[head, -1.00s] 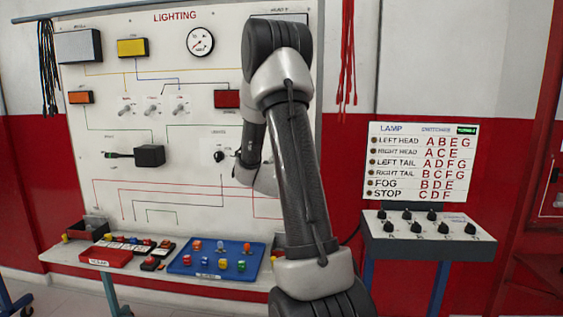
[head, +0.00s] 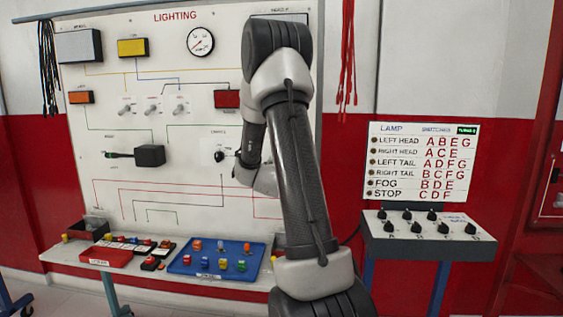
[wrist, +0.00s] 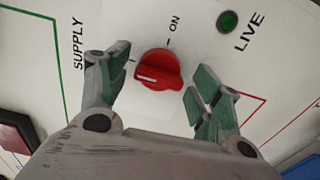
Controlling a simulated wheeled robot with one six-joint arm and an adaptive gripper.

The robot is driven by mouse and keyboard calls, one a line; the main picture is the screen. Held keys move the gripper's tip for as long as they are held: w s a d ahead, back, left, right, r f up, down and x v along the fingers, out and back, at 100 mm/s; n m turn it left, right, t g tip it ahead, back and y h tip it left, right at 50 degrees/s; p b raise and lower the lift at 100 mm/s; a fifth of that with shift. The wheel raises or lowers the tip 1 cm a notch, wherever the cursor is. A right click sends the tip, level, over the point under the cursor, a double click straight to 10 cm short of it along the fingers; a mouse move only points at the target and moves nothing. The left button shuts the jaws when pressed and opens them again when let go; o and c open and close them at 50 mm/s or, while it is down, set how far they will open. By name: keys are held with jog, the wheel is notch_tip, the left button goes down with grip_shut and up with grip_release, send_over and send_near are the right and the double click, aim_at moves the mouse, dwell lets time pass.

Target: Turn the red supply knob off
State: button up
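The red supply knob (wrist: 158,70) is in the middle of the wrist view, on a white panel. Its white mark lies toward the left end of its ridge, turned away from the ON label (wrist: 175,24) at the upper right. A short tick shows left of the knob; any label there is hidden behind the left finger. My gripper (wrist: 157,78) is open, with one green-padded finger on each side of the knob and gaps between pads and knob. In the head view, my arm hides the knob and gripper.
A green LIVE lamp (wrist: 228,21) is close to the knob. The lighting board (head: 150,75) carries switches and modules. A shelf below holds a blue tray (head: 180,262) and a red tray (head: 112,257). A switch console (head: 430,240) stands at the right.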

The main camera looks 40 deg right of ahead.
jog(key=v, duration=1.2)
dwell(0.5)
